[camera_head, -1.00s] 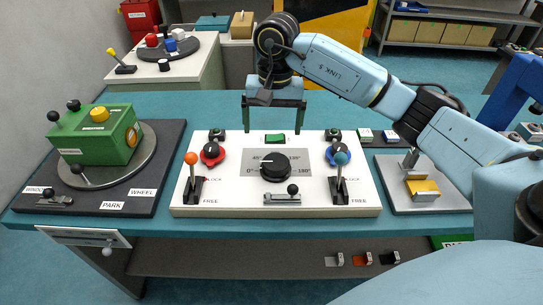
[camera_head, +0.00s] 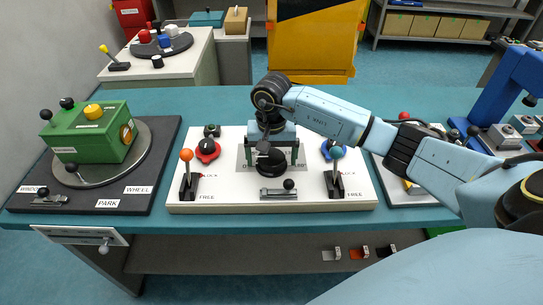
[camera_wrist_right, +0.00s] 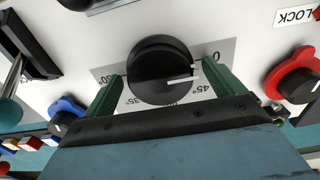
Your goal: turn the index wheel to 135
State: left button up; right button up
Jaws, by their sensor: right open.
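The black index wheel (camera_head: 271,164) sits on the grey dial plate (camera_head: 244,163) in the middle of the white panel. In the right wrist view, which shows the panel upside down, the wheel (camera_wrist_right: 158,62) has a white mark pointing between the 0 and 45° labels. The 135° label (camera_wrist_right: 118,104) is partly covered on the other side. My right gripper (camera_head: 268,152) is over the dial, open, with one green finger on each side of the wheel; in the wrist view the jaws (camera_wrist_right: 165,78) look apart from it. My left gripper is out of view.
An orange-knobbed lever (camera_head: 187,156) and a teal-knobbed lever (camera_head: 336,153) stand left and right of the dial. Red (camera_head: 206,149) and blue (camera_head: 331,150) knobs lie behind them. A small black-knobbed slider (camera_head: 289,184) is in front. A green box (camera_head: 88,138) stands at left.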

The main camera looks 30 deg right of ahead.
jog(key=shift+c, duration=0.2)
jog(key=c, duration=0.9)
